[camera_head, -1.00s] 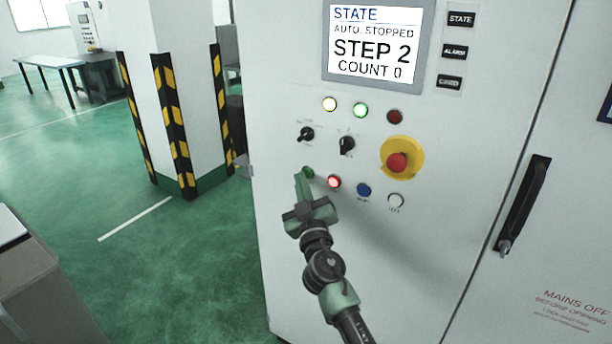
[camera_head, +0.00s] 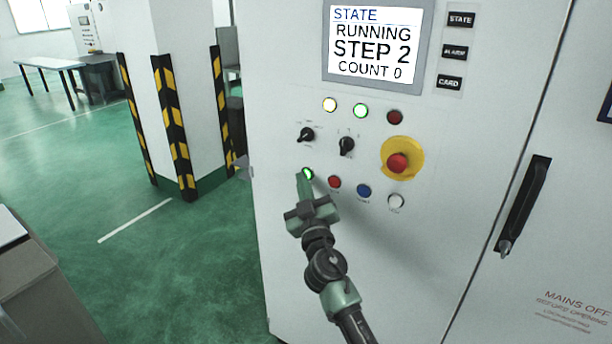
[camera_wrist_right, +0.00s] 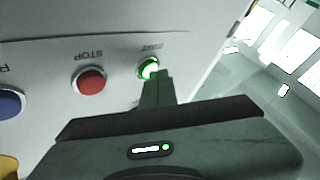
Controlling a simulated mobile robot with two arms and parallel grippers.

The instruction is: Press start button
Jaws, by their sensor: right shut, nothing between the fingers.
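The green start button (camera_head: 307,174) is lit on the lower left of the white cabinet's panel. It also shows lit in the right wrist view (camera_wrist_right: 149,68). My right gripper (camera_head: 301,177) is shut and empty, with its fingertips at the button; they partly cover it in the wrist view. I cannot tell whether the tips still touch it. The screen (camera_head: 375,45) reads RUNNING, STEP 2, COUNT 0. My left gripper is not in view.
A red stop button (camera_head: 334,182), a blue button (camera_head: 363,190) and a white button (camera_head: 396,200) sit right of the start button. A red emergency stop (camera_head: 397,162) on yellow and two black selector knobs are above. A black door handle (camera_head: 523,205) is farther right.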

